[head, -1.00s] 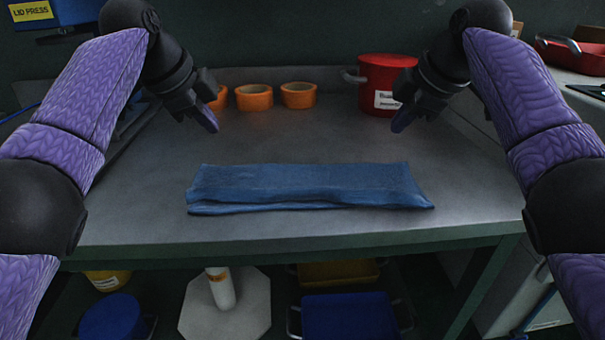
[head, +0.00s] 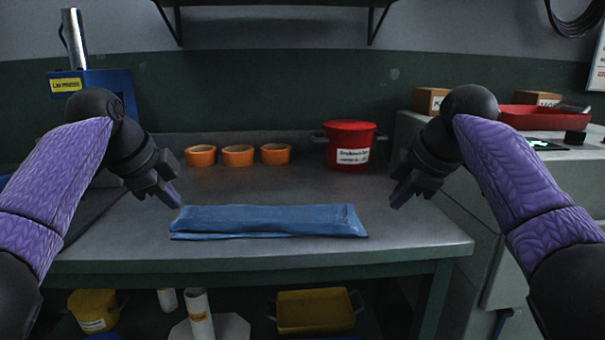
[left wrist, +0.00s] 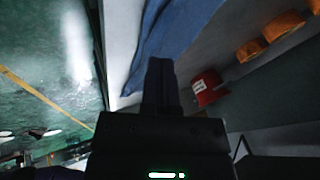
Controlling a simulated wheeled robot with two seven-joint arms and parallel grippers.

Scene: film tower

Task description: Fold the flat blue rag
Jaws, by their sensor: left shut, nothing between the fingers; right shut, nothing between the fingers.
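The blue rag (head: 268,221) lies on the grey table as a long, narrow folded strip, with layers showing along its front edge. It also shows in the left wrist view (left wrist: 172,38), beyond my fingers. My left gripper (head: 174,201) is shut and empty, near the left end of the rag. In the left wrist view its fingers (left wrist: 160,85) are together with nothing held. My right gripper (head: 397,200) is shut and empty, to the right of the rag and apart from it.
Three orange rings (head: 238,156) stand in a row at the back of the table (head: 410,240). A red pot (head: 349,145) with a white label stands to their right. A blue lid press (head: 95,88) is at the back left. The table around the rag is clear.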

